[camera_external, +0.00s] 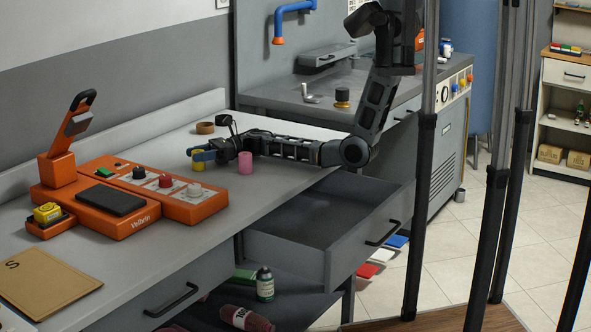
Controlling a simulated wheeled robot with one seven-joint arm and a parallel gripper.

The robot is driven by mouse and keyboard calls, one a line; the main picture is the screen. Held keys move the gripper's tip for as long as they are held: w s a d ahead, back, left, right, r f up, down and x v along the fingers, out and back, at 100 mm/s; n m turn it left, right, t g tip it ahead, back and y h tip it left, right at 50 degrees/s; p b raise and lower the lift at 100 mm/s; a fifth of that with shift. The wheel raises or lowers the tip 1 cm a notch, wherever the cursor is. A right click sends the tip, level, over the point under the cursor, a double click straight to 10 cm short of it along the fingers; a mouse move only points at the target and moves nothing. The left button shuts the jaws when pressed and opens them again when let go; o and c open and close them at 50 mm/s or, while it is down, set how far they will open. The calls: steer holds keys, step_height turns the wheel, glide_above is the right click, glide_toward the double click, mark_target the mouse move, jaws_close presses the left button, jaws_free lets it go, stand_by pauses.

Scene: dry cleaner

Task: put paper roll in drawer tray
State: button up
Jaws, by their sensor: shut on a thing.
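My gripper (202,154) reaches low across the grey worktop from the right, with its blue fingertips at the left end. It is shut on a small yellow roll (197,165), which is partly hidden by the fingers. I cannot tell whether the yellow roll touches the worktop. A pink roll (245,163) stands upright on the worktop in front of my gripper's body. No roll is plainly marked as paper. The drawer tray (312,221) is pulled open below the worktop edge, to the right of my gripper, and its visible floor is empty.
An orange machine (128,212) with knobs stands left of my gripper. A brown tape ring (205,128) lies behind the fingers. A brown envelope (45,283) lies at the front left. A bottle (265,284) stands on the shelf below the drawer. The worktop's front middle is clear.

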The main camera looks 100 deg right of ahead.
mark_target(198, 151)
steer(key=shift+r, duration=0.15)
steer(key=shift+r, duration=0.6)
step_height(198, 151, up, 3)
steer(key=s+d+r+m+g+h, duration=0.1)
steer(key=s+d+r+m+h, duration=0.2)
steer(key=s+d, duration=0.5)
steer(key=s+d+r+m+g+h+b, duration=0.1)
steer(key=s+d+r+m+h, duration=0.2)
steer(key=s+d+h, duration=0.5)
steer(key=s+d+r+m+g+h+b, duration=0.1)
steer(key=s+d+r+m+h, duration=0.3)
steer(key=s+d, duration=0.4)
steer(key=shift+d+r+m+h, duration=0.1)
steer(key=shift+d+m+h, duration=0.4)
steer(key=shift+d, duration=0.65)
steer(key=shift+d+m+h, duration=0.3)
steer(key=shift+d+h, duration=0.3)
steer(key=shift+d, duration=0.5)
